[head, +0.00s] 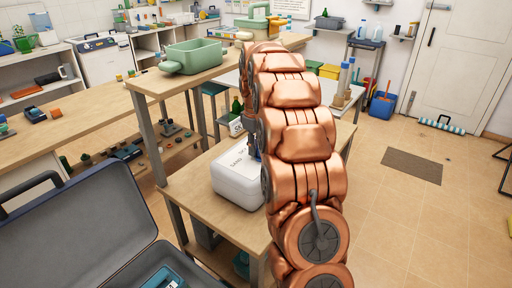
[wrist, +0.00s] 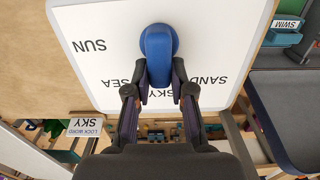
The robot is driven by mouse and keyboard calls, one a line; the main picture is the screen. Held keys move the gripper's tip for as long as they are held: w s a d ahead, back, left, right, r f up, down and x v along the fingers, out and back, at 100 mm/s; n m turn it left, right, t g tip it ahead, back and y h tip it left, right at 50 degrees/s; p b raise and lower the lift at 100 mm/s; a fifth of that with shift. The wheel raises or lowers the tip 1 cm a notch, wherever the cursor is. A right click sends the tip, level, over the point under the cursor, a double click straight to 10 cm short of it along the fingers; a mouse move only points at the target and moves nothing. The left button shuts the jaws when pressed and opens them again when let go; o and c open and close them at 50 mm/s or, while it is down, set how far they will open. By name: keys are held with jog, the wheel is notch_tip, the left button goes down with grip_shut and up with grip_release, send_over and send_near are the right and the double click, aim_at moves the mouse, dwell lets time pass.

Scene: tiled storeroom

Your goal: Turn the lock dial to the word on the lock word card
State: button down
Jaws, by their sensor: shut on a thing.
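A white box (head: 238,180) with printed words stands on the wooden table, partly behind my arm. In the wrist view its white top (wrist: 110,30) shows SUN, SEA, SKY and SAND upside down. The blue dial (wrist: 160,42) sits there, its narrow end toward the picture's bottom, near SKY, which is partly covered. Whether it lines up exactly I cannot tell. My gripper (wrist: 160,82) is shut on the dial, one finger on each side. The lock word card (wrist: 85,127) reads LOCK WORD SKY, upside down. My gripper is mostly hidden in the head view.
The wooden table (head: 222,228) holds the box. A green bin (head: 192,56) stands on the higher bench behind. An open grey case (head: 85,225) lies at the front left. The floor at right is mostly clear.

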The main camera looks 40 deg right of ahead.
jog(key=c, duration=1)
grip_release()
jog(key=shift+r, duration=0.1)
notch_tip(320, 180, up, 12)
dwell(0.6)
